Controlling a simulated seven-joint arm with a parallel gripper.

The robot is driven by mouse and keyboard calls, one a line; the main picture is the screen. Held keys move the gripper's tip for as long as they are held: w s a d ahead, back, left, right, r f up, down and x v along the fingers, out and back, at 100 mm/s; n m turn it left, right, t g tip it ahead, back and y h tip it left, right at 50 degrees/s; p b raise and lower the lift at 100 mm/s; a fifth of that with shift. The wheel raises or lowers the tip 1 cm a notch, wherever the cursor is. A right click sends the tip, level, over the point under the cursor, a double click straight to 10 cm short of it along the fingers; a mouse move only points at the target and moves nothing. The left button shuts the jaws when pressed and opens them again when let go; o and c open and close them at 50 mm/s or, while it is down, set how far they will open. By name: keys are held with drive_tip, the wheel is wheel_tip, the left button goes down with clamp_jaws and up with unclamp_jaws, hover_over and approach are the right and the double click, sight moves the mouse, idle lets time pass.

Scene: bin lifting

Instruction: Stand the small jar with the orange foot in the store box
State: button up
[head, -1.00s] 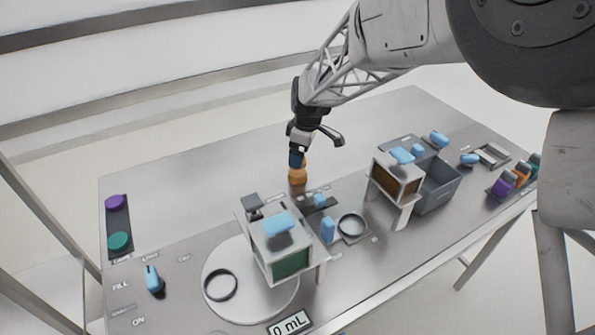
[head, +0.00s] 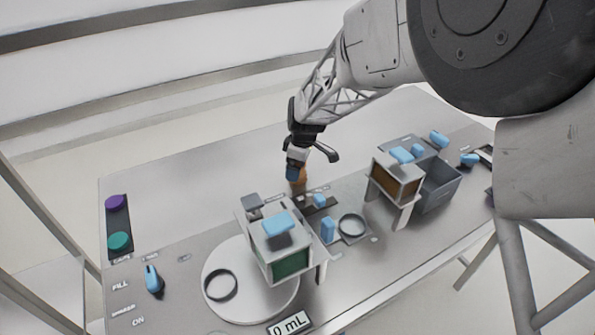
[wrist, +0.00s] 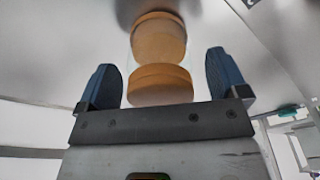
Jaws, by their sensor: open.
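The small jar (head: 299,184) stands on the table behind the white and green dispenser. In the head view it is partly hidden by my gripper (head: 296,172). In the wrist view the jar (wrist: 160,60) has two orange ends, apparently with a clear middle. My gripper (wrist: 165,85) is open, with a blue finger on each side of the jar's near end. Gaps show between the fingers and the jar. A grey open box (head: 440,188), seemingly the store box, stands at the right; its inside is only partly visible.
A green-fronted dispenser (head: 290,262) stands over a round white plate (head: 225,300) in front of the jar. A brown-fronted dispenser (head: 392,186) stands left of the grey box. A ring (head: 352,225) and blue knobs lie between.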

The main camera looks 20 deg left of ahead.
drive_tip(key=shift+f, duration=0.35)
idle(0.3)
drive_tip(key=c, duration=1.1)
drive_tip(key=shift+r, duration=5.05)
